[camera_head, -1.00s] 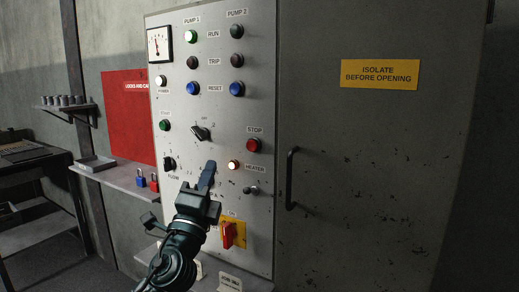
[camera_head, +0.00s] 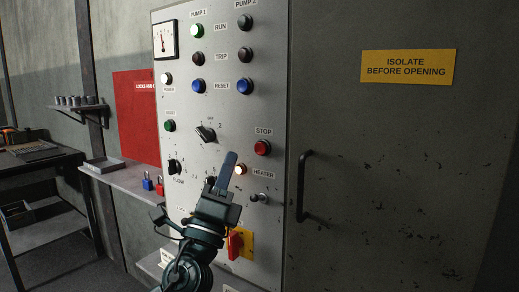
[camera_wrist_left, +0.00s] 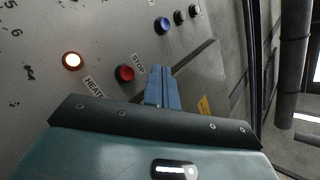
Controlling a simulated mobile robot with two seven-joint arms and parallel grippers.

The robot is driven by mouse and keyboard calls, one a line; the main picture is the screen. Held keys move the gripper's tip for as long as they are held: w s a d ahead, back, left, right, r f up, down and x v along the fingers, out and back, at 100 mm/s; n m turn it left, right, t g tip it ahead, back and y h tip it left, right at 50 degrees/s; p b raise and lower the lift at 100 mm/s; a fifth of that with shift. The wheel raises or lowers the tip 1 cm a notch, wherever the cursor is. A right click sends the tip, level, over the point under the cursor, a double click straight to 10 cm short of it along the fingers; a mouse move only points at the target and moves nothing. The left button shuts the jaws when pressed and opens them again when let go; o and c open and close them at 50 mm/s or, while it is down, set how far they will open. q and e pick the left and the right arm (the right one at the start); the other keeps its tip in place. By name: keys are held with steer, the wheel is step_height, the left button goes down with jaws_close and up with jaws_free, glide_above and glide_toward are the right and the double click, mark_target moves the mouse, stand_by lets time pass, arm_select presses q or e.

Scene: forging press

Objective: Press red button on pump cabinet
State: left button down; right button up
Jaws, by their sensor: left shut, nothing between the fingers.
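The pump cabinet (camera_head: 225,120) has a light grey panel with labelled buttons and lamps. The red button (camera_head: 263,148) sits under the STOP label at the panel's right side. It also shows in the left wrist view (camera_wrist_left: 125,73), left of the fingertips. My left gripper (camera_head: 230,158) is shut and empty. In the head view its fingertips appear left of the red button and slightly lower, beside the lit HEATER lamp (camera_head: 240,169). In the left wrist view the shut fingers (camera_wrist_left: 162,76) point up past the button. I see no contact with it. My right gripper is not in view.
A red and yellow switch (camera_head: 236,243) is low on the panel, behind my left arm. A toggle (camera_head: 259,198) and a black rotary knob (camera_head: 206,133) stick out nearby. The grey door's handle (camera_head: 302,187) is to the right. A shelf with padlocks (camera_head: 125,178) is left.

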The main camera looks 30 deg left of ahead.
mark_target(261, 148)
arm_select(q)
steer(key=w, duration=0.4)
steer(key=w+b, duration=0.1)
steer(key=w, duration=0.1)
steer(key=shift+w+d, duration=0.2)
steer(key=shift+d, duration=0.1)
stand_by(0.7)
stand_by(1.1)
steer(key=shift+w, duration=0.45)
steer(key=shift+w+b, duration=0.4)
steer(key=shift+b, duration=0.1)
stand_by(0.3)
steer(key=shift+s, duration=0.15)
stand_by(0.3)
steer(key=shift+s, duration=0.65)
